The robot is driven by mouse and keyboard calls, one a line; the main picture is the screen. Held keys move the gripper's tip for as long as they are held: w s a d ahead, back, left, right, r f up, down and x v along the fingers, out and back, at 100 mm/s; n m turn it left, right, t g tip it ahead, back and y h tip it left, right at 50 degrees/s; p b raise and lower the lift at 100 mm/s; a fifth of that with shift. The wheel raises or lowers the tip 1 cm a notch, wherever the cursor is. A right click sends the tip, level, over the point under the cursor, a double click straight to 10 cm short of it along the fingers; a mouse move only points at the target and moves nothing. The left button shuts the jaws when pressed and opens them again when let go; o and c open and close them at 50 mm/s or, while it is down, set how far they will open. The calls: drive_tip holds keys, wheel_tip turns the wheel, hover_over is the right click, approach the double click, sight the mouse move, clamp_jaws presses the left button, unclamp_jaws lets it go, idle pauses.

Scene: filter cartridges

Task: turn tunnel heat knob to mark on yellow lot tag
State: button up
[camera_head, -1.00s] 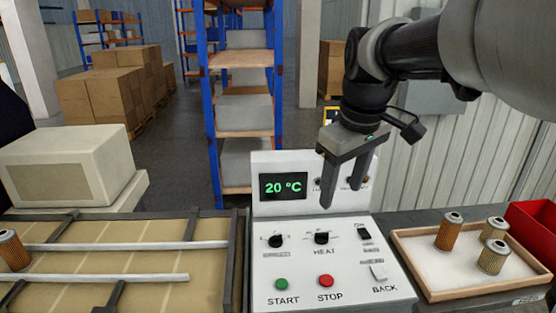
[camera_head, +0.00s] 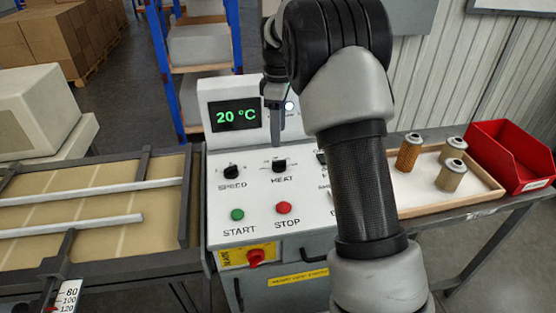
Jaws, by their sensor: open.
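The black HEAT knob (camera_head: 279,165) sits on the sloped white control panel (camera_head: 255,192). The green display (camera_head: 235,116) on the panel's upright part reads 20 °C. My gripper (camera_head: 277,130) points down in front of the upright part, above the HEAT knob in the picture and apart from it. It is open and empty; I see it nearly edge-on, so one finger hides the other. I cannot make out a yellow lot tag for certain; a yellow label (camera_head: 298,277) on the front below the panel is partly covered by my arm.
The SPEED knob (camera_head: 231,171) is left of HEAT; green START (camera_head: 237,215) and red STOP (camera_head: 284,208) buttons are below. A red switch (camera_head: 256,256) is on the front. A tray (camera_head: 480,200) with cartridges and a red bin (camera_head: 515,158) stand right. My arm hides the panel's right side.

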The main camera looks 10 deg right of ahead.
sight(278, 161)
wheel_tip(278, 161, down, 11)
drive_tip(key=shift+r+b, duration=0.1)
drive_tip(key=shift+b, duration=0.2)
drive_tip(key=c, duration=1)
drive_tip(key=shift+c, duration=0.2)
